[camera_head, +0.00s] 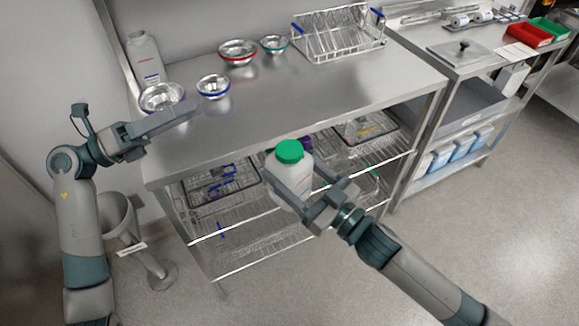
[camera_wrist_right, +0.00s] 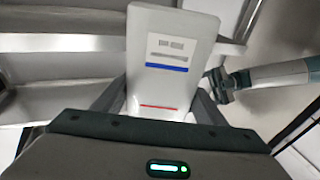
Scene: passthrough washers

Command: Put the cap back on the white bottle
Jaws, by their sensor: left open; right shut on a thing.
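A white bottle (camera_head: 290,182) is held upright by my right gripper (camera_head: 295,197), in front of the steel table's front edge. A green cap (camera_head: 289,151) sits on its top; I cannot tell how tightly. In the right wrist view the bottle (camera_wrist_right: 168,70) fills the middle, between my fingers, with a label and blue and red stripes; its cap is not visible there. My left gripper (camera_head: 180,115) is open and empty over the table's left end, apart from the held bottle. It also shows at the right of the right wrist view (camera_wrist_right: 217,85).
A second white bottle (camera_head: 145,58) stands at the table's back left. Metal bowls (camera_head: 238,52) and a wire dish rack (camera_head: 340,36) stand on the table (camera_head: 300,98). Wire baskets (camera_head: 222,183) sit on the shelf below. The table's middle is clear.

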